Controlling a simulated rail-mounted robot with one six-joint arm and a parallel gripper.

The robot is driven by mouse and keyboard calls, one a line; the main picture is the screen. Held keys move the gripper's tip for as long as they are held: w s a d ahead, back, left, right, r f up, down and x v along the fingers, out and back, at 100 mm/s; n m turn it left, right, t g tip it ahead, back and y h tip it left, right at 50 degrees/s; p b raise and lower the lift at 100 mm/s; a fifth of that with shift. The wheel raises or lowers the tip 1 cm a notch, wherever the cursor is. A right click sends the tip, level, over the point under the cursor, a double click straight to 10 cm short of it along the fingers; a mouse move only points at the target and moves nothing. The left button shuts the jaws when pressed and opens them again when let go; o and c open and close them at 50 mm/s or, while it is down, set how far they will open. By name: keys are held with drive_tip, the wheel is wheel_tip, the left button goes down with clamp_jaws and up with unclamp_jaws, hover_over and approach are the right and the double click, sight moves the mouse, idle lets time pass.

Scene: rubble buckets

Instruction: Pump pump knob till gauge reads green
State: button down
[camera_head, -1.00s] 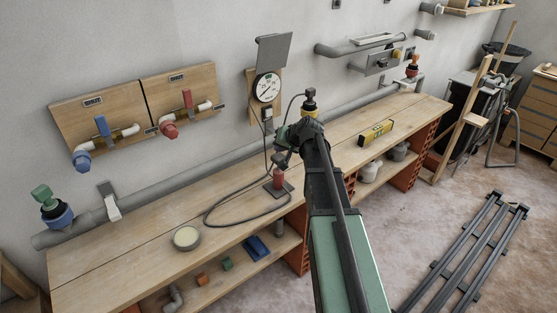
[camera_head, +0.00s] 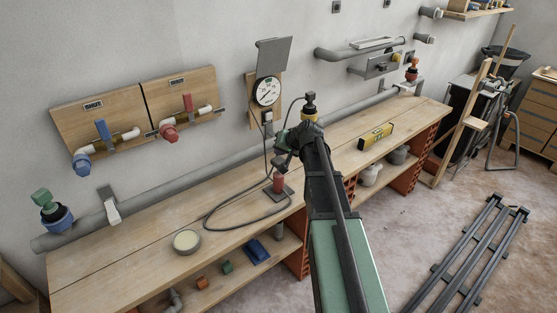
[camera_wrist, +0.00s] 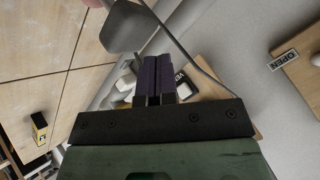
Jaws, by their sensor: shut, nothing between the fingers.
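The pump (camera_head: 278,184) is a small red cylinder on a dark base plate on the bench. A hose runs from it toward the round white gauge (camera_head: 267,91) on the wall board. The gauge's needle is too small to read. My gripper (camera_head: 281,156) is just above the pump and hides its top, so I cannot make out the knob or whether I touch it. In the wrist view, my dark purple fingers (camera_wrist: 154,76) are shut together with nothing between them. A red part (camera_wrist: 92,3) and a grey plate (camera_wrist: 122,27) show beyond them.
A round tin (camera_head: 187,242) is at the front left. Two wooden boards with blue and red valves (camera_head: 170,131) hang on the wall. A grey pipe (camera_head: 160,182) runs along the back.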

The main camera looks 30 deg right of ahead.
sight(280, 159)
drive_tip(key=shift+f, duration=0.1)
idle(0.7)
drive_tip(key=shift+f+b, duration=0.3)
drive_tip(key=shift+b, duration=0.1)
drive_tip(key=shift+f+b, duration=1.8)
idle(1.3)
drive_tip(key=shift+r, duration=0.15)
drive_tip(key=shift+r+p, duration=2.1)
drive_tip(key=shift+p, duration=0.15)
wheel_tip(280, 159, up, 5)
drive_tip(key=p, duration=0.5)
drive_tip(key=shift+r, duration=0.1)
idle(0.4)
